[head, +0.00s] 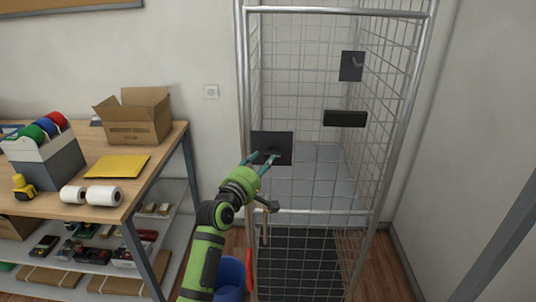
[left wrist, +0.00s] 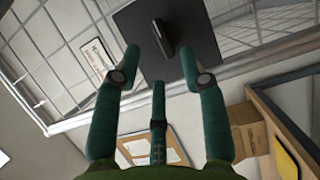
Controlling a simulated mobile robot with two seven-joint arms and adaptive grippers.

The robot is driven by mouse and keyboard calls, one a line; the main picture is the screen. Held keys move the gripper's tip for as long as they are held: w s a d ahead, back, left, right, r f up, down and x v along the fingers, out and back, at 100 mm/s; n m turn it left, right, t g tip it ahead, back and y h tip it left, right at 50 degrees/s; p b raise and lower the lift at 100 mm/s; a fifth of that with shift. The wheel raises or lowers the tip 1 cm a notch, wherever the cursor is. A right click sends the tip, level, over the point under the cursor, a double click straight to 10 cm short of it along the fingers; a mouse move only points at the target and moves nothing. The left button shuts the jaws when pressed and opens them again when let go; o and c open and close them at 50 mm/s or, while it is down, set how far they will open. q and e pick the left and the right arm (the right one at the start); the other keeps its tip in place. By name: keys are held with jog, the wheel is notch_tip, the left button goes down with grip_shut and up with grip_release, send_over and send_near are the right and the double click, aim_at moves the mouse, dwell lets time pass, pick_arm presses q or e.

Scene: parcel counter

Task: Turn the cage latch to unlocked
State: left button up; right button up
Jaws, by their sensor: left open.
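The wire cage (head: 405,103) stands right of centre in the head view. A dark square plate (head: 284,143) is on its front left, with a small dark latch handle (head: 272,153) partly hidden by my gripper. In the left wrist view the plate (left wrist: 195,45) and the handle (left wrist: 164,38) show ahead of the fingers. My left gripper (head: 259,159) is open, its teal fingers pointing at the plate. In the left wrist view the left gripper (left wrist: 160,58) has the handle between and just beyond its fingertips. Contact cannot be told. My right gripper is out of view.
Another dark plate with a lever (head: 351,66) and a dark box (head: 345,118) are on the cage's right. A workbench (head: 165,140) with an open carton (head: 137,124) stands left. A blue bin (head: 230,275) is on the floor beside the cage.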

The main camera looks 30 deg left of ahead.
aim_at(270, 154)
pick_arm(q)
jog(key=w, duration=0.4)
jog(key=shift+a+p, duration=0.2)
jog(key=shift+p, duration=0.1)
jog(key=shift+w+a, duration=0.1)
jog(key=shift+w, duration=0.25)
jog(key=shift+f, duration=0.1)
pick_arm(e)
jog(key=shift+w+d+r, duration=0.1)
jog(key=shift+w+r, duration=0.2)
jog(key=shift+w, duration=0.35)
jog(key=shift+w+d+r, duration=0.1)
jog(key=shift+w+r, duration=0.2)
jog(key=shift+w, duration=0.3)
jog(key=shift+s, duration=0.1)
pick_arm(q)
grip_shut()
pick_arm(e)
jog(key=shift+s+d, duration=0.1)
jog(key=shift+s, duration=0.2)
